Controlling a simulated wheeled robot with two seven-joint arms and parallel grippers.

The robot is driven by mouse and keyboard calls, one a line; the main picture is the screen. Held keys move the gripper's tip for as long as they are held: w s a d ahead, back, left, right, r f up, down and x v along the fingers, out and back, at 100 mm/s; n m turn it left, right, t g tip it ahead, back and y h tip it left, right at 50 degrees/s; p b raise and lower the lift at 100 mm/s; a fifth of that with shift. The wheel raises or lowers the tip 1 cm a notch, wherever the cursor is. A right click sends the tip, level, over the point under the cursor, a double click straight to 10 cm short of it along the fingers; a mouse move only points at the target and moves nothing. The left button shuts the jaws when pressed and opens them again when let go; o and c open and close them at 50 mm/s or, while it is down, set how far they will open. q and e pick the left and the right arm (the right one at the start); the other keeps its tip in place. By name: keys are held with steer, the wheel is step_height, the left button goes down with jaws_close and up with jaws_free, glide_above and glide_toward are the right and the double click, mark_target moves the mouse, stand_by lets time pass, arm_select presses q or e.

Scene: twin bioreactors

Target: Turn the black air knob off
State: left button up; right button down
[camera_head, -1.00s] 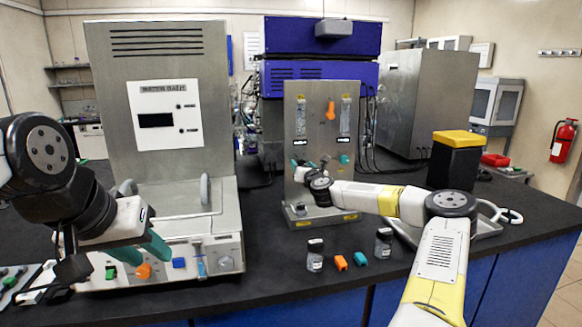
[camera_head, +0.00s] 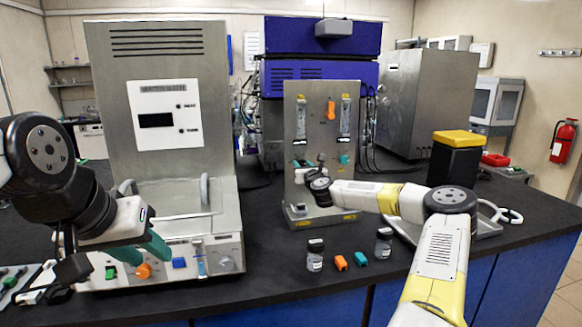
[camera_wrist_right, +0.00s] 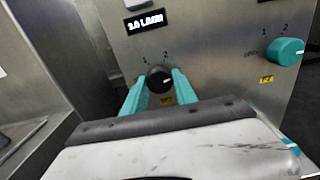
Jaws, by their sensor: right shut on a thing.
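The black air knob (camera_wrist_right: 160,79) sits on the metal panel (camera_wrist_right: 215,60) in the right wrist view, with marks 1 and 2 above it and a white pointer line on its face. My right gripper (camera_wrist_right: 158,88) has its teal fingers on either side of the knob, shut on it. In the head view my right gripper (camera_head: 303,164) is at the lower left of the panel, and the knob is hidden there. My left gripper (camera_head: 140,252) hangs in front of the water bath (camera_head: 165,90); its teal fingers show, but their gap is unclear.
A teal knob (camera_wrist_right: 285,52) is to the right on the same panel. A display (camera_wrist_right: 146,22) above the black knob reads about 2.0 L/min. Two small bottles (camera_head: 315,255) and orange and teal pieces (camera_head: 341,263) stand on the dark bench in front of the panel.

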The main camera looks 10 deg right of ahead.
steer(key=n, duration=0.4)
steer(key=shift+r+n, duration=0.1)
steer(key=shift+n, duration=0.2)
steer(key=n, duration=0.4)
steer(key=shift+n, duration=0.3)
steer(key=n, duration=0.4)
steer(key=shift+n, duration=0.3)
steer(key=n, duration=1.2)
steer(key=shift+n, duration=0.3)
steer(key=n, duration=0.4)
steer(key=shift+a, duration=0.1)
steer(key=shift+n, duration=1.7)
